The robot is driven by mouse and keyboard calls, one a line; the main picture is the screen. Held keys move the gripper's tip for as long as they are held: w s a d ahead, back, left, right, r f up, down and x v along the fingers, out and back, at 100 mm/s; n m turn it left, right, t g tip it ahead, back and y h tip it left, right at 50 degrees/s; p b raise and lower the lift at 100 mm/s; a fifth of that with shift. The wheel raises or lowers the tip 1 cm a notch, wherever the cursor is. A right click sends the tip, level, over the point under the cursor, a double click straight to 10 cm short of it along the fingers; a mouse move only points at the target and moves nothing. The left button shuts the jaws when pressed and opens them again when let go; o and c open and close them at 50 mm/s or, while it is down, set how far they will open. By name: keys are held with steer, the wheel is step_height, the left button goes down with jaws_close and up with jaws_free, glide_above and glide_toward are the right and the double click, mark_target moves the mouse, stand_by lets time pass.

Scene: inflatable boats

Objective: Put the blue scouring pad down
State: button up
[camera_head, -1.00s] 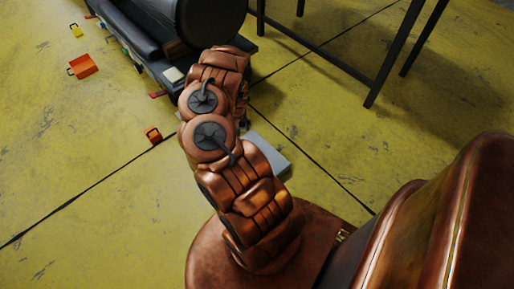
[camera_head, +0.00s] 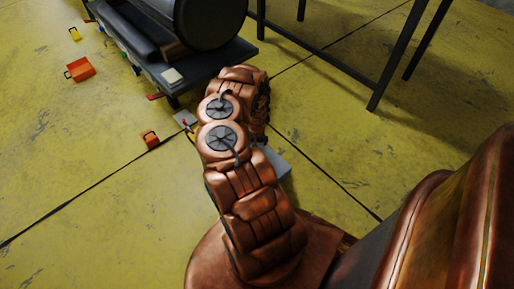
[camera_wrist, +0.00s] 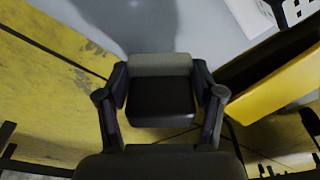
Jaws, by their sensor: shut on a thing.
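In the wrist view my gripper (camera_wrist: 160,82) is shut on a blocky pad (camera_wrist: 160,98), its two fingers pressing on the left and right sides. The pad looks dark grey to black here, with a lighter grey far face; its blue colour does not show. Beyond it lies a pale grey flat surface (camera_wrist: 205,30) with a dark shadow on it. I cannot tell how far the pad is above that surface. In the head view my arm hides the gripper and the pad.
A dark bench (camera_head: 205,68) carries a big black cylinder (camera_head: 208,20) and a pale block (camera_head: 172,76). Orange pieces (camera_head: 80,70) (camera_head: 150,138) lie on the yellow floor. A dark-legged table (camera_head: 375,100) stands at right. A yellow object (camera_wrist: 275,92) is close on the right in the wrist view.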

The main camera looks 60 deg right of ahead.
steer(key=shift+f+b, duration=0.85)
steer(key=shift+f, duration=1)
steer(key=shift+f, duration=0.2)
steer(key=o, duration=1.1)
steer(key=shift+r, duration=0.1)
